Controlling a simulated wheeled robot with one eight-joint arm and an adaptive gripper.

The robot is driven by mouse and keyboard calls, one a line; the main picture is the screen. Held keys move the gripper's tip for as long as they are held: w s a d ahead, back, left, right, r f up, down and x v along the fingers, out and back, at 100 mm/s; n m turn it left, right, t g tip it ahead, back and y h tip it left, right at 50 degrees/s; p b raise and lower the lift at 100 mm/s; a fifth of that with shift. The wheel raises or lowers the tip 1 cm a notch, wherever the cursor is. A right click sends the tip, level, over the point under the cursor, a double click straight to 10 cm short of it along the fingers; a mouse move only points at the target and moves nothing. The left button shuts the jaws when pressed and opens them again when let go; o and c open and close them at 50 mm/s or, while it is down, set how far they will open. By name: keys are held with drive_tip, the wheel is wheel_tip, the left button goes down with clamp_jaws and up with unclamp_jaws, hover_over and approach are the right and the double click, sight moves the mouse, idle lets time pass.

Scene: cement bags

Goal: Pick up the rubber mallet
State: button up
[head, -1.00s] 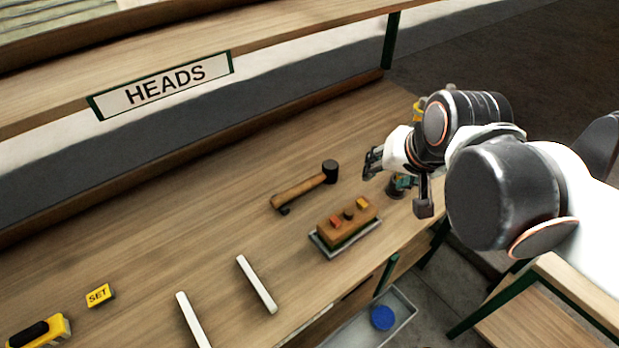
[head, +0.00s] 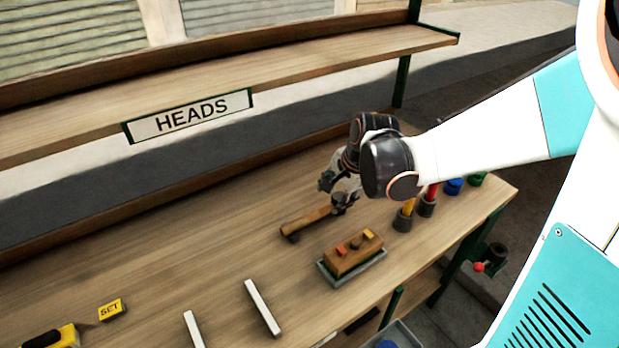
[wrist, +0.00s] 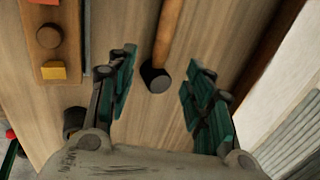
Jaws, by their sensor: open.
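The rubber mallet lies on the wooden workbench, with its wooden handle (head: 307,220) pointing to the lower left in the head view. Its black head is partly hidden there by my gripper (head: 339,194). In the wrist view the mallet's dark head (wrist: 155,78) sits between the spread green-padded fingers of my gripper (wrist: 157,90), and its handle runs up out of the picture. The fingers are open on both sides of the head and appear apart from it. I cannot tell exactly how high they are above the bench.
A wooden block with coloured pieces (head: 352,252) stands in a grey tray (head: 324,274) near the mallet. Tools in dark cups (head: 402,222) stand to the right. A shelf with a HEADS sign (head: 188,116) overhangs the back.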

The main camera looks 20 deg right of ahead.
drive_tip(key=b, duration=0.2)
hover_over(322, 211)
drive_tip(key=s, duration=0.2)
drive_tip(key=f, duration=0.6)
drive_tip(key=shift+s+d+f, duration=0.1)
drive_tip(key=shift+s+d, duration=0.1)
drive_tip(key=shift+d, duration=0.2)
drive_tip(key=shift+b+x, duration=1.15)
drive_tip(key=shift+x, duration=1.6)
drive_tip(key=shift+w+a, duration=0.1)
clamp_jaws()
